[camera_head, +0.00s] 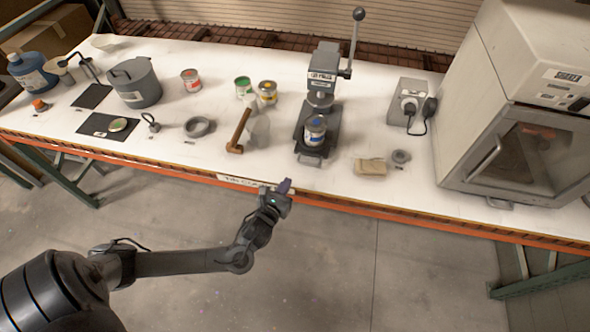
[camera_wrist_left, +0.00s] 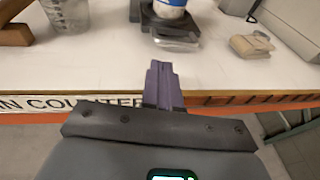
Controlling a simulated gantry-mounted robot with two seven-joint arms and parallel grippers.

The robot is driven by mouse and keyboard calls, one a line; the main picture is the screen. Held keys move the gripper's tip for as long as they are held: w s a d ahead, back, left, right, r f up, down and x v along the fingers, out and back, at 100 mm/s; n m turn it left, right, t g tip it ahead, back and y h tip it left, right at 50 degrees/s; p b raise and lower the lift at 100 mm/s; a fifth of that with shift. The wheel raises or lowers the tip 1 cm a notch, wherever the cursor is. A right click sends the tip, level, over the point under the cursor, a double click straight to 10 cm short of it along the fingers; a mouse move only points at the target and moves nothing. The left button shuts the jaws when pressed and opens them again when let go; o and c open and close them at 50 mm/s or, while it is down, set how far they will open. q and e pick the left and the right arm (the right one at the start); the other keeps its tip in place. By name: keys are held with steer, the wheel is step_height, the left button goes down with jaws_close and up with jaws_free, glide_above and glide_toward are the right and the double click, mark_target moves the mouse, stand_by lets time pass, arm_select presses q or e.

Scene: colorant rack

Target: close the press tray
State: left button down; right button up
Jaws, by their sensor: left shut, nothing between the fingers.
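The press (camera_head: 323,72) stands at the middle of the bench, with its lever raised at the right. Its dark tray (camera_head: 311,159) sticks out toward the bench's front edge, and a can with a blue label (camera_head: 315,130) stands on it. In the left wrist view the tray's front handle (camera_wrist_left: 176,42) and the can's lower part (camera_wrist_left: 170,8) show at the top. My left gripper (camera_head: 284,186) is shut and empty, in front of the bench edge, short of the tray and a little to its left. It also shows in the left wrist view (camera_wrist_left: 160,70). My right gripper is not in view.
The orange bench edge (camera_head: 345,202) runs between my gripper and the bench top.

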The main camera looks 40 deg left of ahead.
mark_target(299, 163)
arm_select(q)
steer(key=x, duration=0.8)
steer(key=shift+w+b, duration=0.15)
steer(key=shift+b, duration=0.15)
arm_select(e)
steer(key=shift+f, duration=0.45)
